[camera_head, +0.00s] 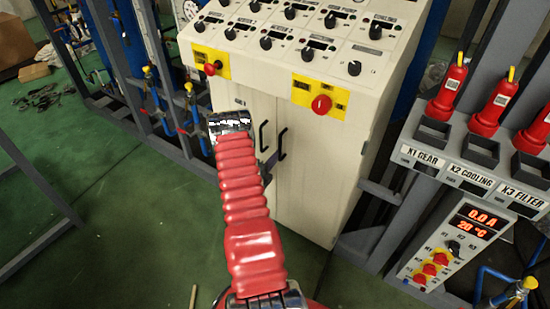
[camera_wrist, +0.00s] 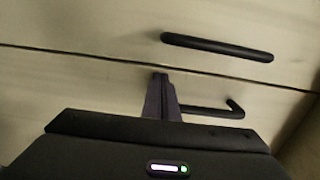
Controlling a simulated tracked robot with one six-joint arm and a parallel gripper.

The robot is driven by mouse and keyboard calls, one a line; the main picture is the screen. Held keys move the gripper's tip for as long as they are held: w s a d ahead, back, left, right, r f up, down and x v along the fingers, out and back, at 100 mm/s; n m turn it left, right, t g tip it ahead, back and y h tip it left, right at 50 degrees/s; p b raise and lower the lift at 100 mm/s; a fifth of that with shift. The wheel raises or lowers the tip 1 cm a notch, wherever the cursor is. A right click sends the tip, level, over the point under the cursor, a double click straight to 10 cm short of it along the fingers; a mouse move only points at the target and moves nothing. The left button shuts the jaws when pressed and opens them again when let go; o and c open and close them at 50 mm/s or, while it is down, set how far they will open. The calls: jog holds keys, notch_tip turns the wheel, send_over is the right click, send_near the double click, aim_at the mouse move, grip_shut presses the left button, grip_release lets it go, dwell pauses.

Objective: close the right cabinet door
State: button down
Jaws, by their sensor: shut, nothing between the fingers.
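The white control cabinet has two doors below its panel. The right cabinet door (camera_head: 312,175) looks flush or nearly flush with the left door (camera_head: 240,106); I cannot tell if a small gap remains. Its black handle (camera_head: 281,143) stands beside the left door's handle (camera_head: 262,135). In the wrist view a thin dark seam runs between the doors, with one handle (camera_wrist: 217,47) above it and another (camera_wrist: 213,111) below. My gripper (camera_wrist: 162,88) is shut and empty, its fingertips close to the seam and beside the lower handle. In the head view my red arm hides part of the left door.
Red knobs on yellow plates (camera_head: 321,104) stick out above the doors. Right of the cabinet stands a grey rack with red plugs (camera_head: 487,108) and a display box (camera_head: 455,243). Pipes and a frame stand at the left. Green floor (camera_head: 110,240) is open at front left.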

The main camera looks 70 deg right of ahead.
jog(key=shift+d+r, duration=0.25)
jog(key=shift+d, duration=0.3)
jog(key=w+a, duration=0.2)
jog(key=a, duration=1.3)
jog(key=shift+w+f, duration=0.15)
jog(key=shift+f, duration=0.15)
